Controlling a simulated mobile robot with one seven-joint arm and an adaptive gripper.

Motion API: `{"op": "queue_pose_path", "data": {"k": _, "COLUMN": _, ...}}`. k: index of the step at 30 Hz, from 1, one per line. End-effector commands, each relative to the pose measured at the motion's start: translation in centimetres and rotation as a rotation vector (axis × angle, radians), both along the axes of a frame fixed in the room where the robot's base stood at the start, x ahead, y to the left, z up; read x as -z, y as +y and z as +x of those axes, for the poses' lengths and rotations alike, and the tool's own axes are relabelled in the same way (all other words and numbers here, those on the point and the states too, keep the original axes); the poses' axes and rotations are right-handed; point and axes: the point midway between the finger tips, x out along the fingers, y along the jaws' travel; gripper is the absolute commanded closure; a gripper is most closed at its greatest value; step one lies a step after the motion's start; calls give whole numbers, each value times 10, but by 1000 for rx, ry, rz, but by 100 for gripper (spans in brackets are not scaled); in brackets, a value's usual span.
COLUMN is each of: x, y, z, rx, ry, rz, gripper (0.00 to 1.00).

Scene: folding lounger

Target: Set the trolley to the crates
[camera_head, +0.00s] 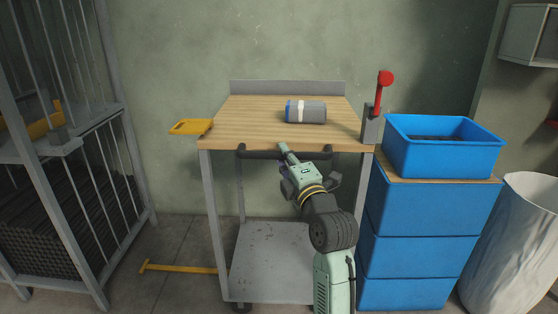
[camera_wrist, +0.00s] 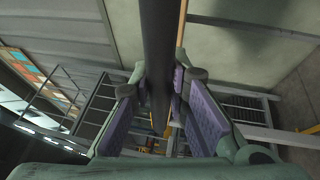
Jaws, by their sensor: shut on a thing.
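The trolley (camera_head: 240,120) stands in the middle of the head view, with a wooden top, grey legs and a grey lower shelf. A dark handle bar (camera_head: 258,154) runs along its front edge. My gripper (camera_head: 286,151) is shut on this bar near its middle; the wrist view shows the dark bar (camera_wrist: 157,40) between the purple finger pads (camera_wrist: 160,88). The stacked blue crates (camera_head: 415,215) stand at the trolley's right, close to its right front leg. Whether they touch cannot be told. An open blue crate (camera_head: 440,158) sits on a board on top.
A yellow plate (camera_head: 190,127) juts out left. A yellow floor bar (camera_head: 178,269), rack (camera_head: 70,150) and white sack (camera_head: 520,240) flank it.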

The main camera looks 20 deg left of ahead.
Motion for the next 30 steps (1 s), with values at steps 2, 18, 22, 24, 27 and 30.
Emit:
{"op": "queue_pose_path", "data": {"k": 2, "x": 0, "y": -4, "z": 2, "rx": 8, "ry": 2, "rz": 3, "gripper": 100}}
{"op": "queue_pose_path", "data": {"k": 18, "x": 0, "y": -4, "z": 1, "rx": 7, "ry": 1, "rz": 2, "gripper": 64}}
{"op": "queue_pose_path", "data": {"k": 22, "x": 0, "y": -3, "z": 1, "rx": 7, "ry": 0, "rz": 1, "gripper": 64}}
{"op": "queue_pose_path", "data": {"k": 24, "x": 0, "y": -3, "z": 1, "rx": 6, "ry": 0, "rz": 1, "gripper": 64}}
{"op": "queue_pose_path", "data": {"k": 27, "x": 0, "y": -4, "z": 0, "rx": 6, "ry": 0, "rz": 1, "gripper": 64}}
{"op": "queue_pose_path", "data": {"k": 30, "x": 2, "y": -10, "z": -7, "rx": 8, "ry": 0, "rz": 1, "gripper": 64}}
